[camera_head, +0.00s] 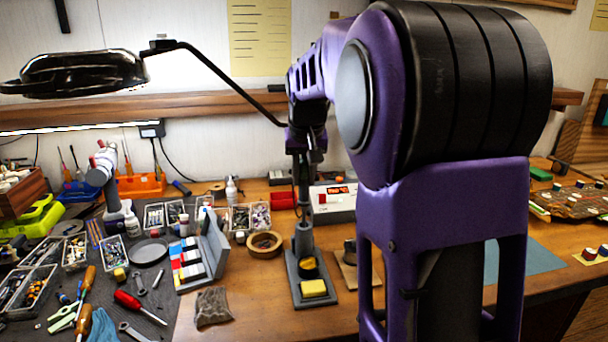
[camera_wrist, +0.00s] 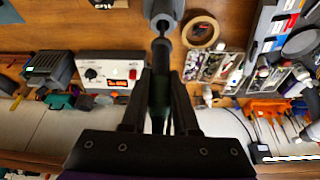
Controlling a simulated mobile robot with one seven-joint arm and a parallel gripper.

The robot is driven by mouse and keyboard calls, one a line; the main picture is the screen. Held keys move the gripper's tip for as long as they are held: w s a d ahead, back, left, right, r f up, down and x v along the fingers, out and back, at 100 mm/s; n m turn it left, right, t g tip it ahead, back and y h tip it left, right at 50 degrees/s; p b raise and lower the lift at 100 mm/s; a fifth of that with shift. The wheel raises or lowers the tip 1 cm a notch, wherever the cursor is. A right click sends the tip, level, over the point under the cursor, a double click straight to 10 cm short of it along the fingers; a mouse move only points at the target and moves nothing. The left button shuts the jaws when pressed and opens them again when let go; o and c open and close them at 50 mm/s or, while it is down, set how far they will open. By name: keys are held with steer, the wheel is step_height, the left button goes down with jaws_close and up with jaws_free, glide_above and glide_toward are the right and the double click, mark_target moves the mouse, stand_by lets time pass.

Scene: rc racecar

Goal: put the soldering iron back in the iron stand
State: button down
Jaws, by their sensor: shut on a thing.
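My gripper (camera_head: 301,168) points down above the iron stand in the head view. In the wrist view my gripper (camera_wrist: 159,78) is shut on the dark handle of the soldering iron (camera_wrist: 159,100). The iron points away from the palm, its front end at or just by the mouth of the stand's grey holder (camera_wrist: 163,10); I cannot tell how far inside it is. In the head view the iron stand (camera_head: 294,290) has a flat grey base, an upright grey holder, brass wool and a yellow sponge. The iron's tip is hidden.
A white soldering station (camera_head: 341,214) with a red display stands right behind the stand. A tape roll (camera_head: 265,245), a case of coloured blocks (camera_head: 203,258) and a brown pouch (camera_head: 213,307) lie to the left. A blue mat (camera_head: 527,262) lies right.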

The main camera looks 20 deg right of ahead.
mark_target(305, 190)
steer(key=shift+f+b, duration=1.85)
steer(key=shift+f, duration=0.95)
steer(key=c, duration=0.6)
jaws_free()
steer(key=shift+o, duration=0.2)
steer(key=o, duration=0.4)
steer(key=shift+c, duration=0.2)
steer(key=shift+r, duration=0.15)
steer(key=shift+w+p+v, duration=0.15)
steer(key=shift+p+v, duration=1.3)
steer(key=shift+v, duration=0.7)
steer(key=shift+w+p+v, duration=0.15)
steer(key=shift+p+v, duration=1.25)
steer(key=shift+v, duration=0.75)
